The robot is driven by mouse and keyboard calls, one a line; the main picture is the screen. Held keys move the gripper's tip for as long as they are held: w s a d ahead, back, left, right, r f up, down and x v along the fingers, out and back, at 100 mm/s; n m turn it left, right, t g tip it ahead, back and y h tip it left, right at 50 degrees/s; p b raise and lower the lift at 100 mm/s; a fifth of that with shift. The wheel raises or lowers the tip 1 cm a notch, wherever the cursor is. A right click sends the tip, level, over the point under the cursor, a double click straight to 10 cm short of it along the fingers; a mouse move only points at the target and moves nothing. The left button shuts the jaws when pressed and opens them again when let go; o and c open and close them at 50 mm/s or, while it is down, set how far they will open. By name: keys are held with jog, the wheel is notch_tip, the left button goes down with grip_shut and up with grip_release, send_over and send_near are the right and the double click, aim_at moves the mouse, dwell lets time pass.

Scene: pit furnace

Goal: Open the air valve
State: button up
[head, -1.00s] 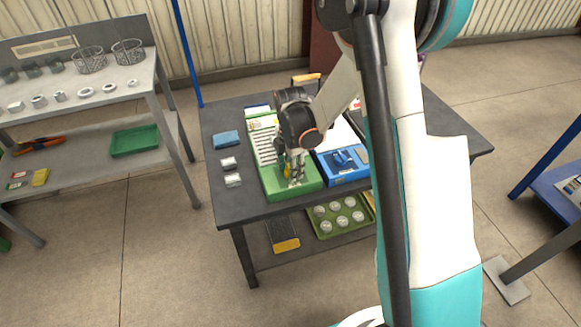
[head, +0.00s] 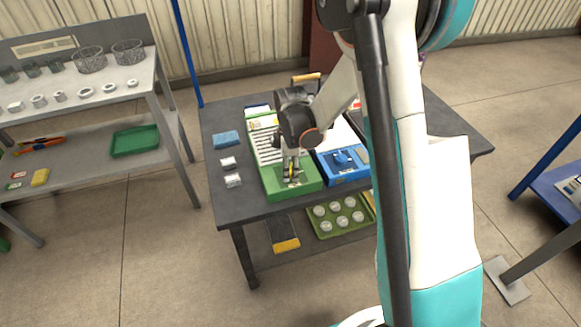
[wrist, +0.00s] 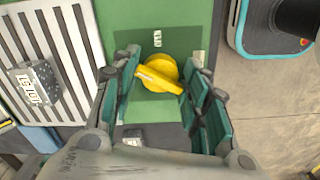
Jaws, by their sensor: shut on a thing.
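The air valve is a yellow round knob with a bar handle (wrist: 160,74) on a green panel (wrist: 190,45) in the wrist view. The bar lies slantwise, from upper left to lower right. In the head view the yellow knob (head: 292,170) shows small at the front of the green unit (head: 309,187) on the table. My gripper (wrist: 165,75) points down at the panel, with its teal-padded fingers on both sides of the knob, shut on it. The exact contact at the fingertips is hard to see. In the head view my gripper (head: 291,177) partly hides the knob.
A slatted white plate (wrist: 75,50) with a dark block (wrist: 33,85) lies left of the valve in the wrist view. A blue unit (head: 343,160) stands close on the right. Small white-topped blocks (head: 232,181) and a blue block (head: 226,140) lie left on the dark table (head: 225,205).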

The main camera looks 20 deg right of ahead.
aim_at(291, 168)
jog(key=m, duration=0.5)
jog(key=shift+m, duration=0.3)
jog(key=m, duration=0.5)
jog(key=shift+m, duration=0.4)
jog(key=o, duration=0.8)
notch_tip(291, 168, up, 12)
dwell(0.3)
dwell(0.3)
